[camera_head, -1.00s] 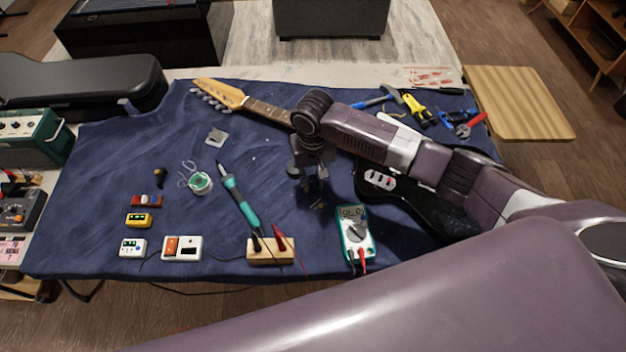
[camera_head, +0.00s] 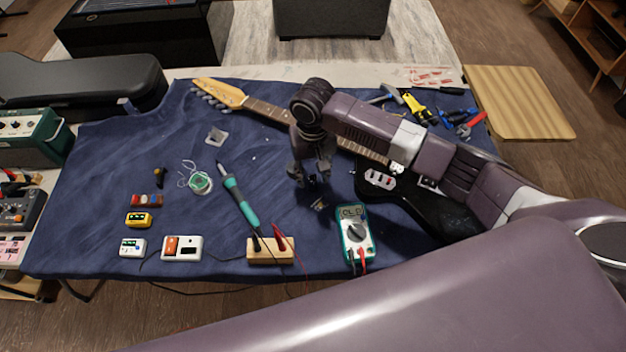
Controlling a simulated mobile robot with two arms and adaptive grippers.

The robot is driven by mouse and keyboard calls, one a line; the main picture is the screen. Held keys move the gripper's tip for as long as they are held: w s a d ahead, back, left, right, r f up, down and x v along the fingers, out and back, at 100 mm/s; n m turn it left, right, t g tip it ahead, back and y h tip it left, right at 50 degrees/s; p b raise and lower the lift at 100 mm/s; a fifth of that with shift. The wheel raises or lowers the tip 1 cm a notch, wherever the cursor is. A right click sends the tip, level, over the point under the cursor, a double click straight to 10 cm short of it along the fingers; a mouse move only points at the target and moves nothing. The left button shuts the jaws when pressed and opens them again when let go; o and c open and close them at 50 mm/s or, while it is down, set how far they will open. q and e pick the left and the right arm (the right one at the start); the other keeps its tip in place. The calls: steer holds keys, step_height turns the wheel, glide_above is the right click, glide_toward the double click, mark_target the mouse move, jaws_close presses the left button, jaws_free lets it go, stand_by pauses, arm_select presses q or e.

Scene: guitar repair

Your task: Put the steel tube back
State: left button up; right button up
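My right gripper (camera_head: 311,180) hangs fingers-down over the middle of the blue mat (camera_head: 285,205), left of the guitar body. Its fingers are dark and small, and I cannot tell whether they are apart or closed on something. A small dark and tan item (camera_head: 318,203) shows just below the fingertips; I cannot make out what it is. I cannot pick out a steel tube for certain; it may be hidden by the gripper or too small to tell. My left gripper is not in view.
A soldering iron (camera_head: 238,200), a solder coil (camera_head: 200,182) and a wooden block with probes (camera_head: 270,252) lie left of the gripper. A multimeter (camera_head: 355,232) lies below right. The black guitar (camera_head: 425,205) is partly under my arm. Pliers (camera_head: 416,108) lie at upper right.

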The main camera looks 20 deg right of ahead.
mark_target(313, 178)
step_height(313, 178, up, 9)
steer(key=shift+r, duration=0.15)
stand_by(0.6)
